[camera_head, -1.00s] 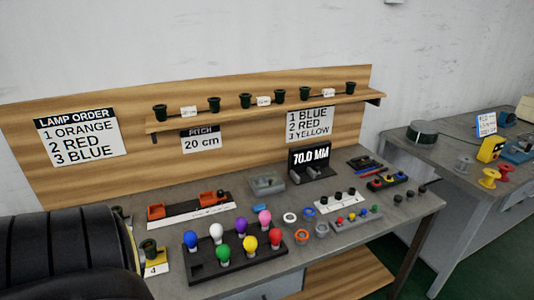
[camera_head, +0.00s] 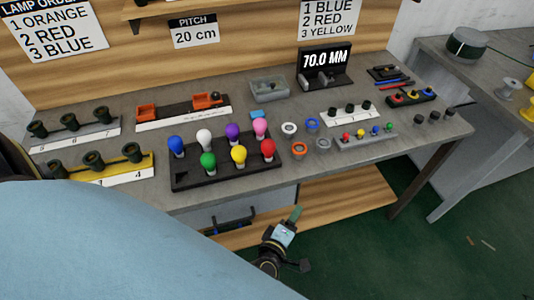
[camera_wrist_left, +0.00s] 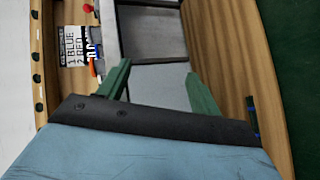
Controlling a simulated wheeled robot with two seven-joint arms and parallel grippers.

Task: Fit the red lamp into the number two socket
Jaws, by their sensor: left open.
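The red lamp (camera_head: 268,149) stands upright in the front right of a black lamp tray (camera_head: 222,176), among lamps of other colours. Dark green sockets stand on a yellow strip (camera_head: 71,174) at the left of the bench; its labels 3 and 4 show, and my arm covers its left part. I cannot see a label 2 on it. My left gripper (camera_head: 291,226) is in front of the bench edge, below and apart from the red lamp. In the left wrist view its green fingers (camera_wrist_left: 160,85) are spread with nothing between them. My right gripper is out of view.
A grey strip (camera_head: 77,134) of sockets labelled 5, 6, 7 lies behind the yellow one. A lower wooden shelf (camera_head: 345,200) runs beneath the bench.

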